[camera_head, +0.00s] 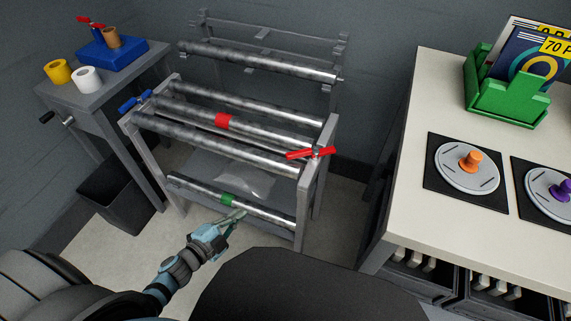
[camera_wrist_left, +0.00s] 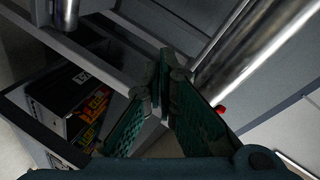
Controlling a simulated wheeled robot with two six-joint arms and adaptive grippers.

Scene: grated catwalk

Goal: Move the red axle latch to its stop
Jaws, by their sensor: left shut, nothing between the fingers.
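The red axle latch (camera_head: 311,153) is a red lever on the right end post of the grey roller rack (camera_head: 309,190). A blue lever (camera_head: 135,102) sits on the rack's left end. My left gripper (camera_head: 239,214) is shut and empty, low in front of the rack, close to the green band (camera_head: 228,200) on the lowest roller. It is below and left of the red latch, well apart from it. In the left wrist view the fingers (camera_wrist_left: 163,85) come together with nothing between them. A small red spot (camera_wrist_left: 221,109) shows beside them; I cannot tell what it is. My right gripper is out of view.
A metal roller with a red band (camera_head: 222,120) crosses the rack. A grey side table (camera_head: 88,98) with tape rolls stands left, a black bin (camera_head: 117,196) below. A pale counter (camera_head: 420,105) with a green holder (camera_head: 508,98) stands right. The floor before the rack is partly clear.

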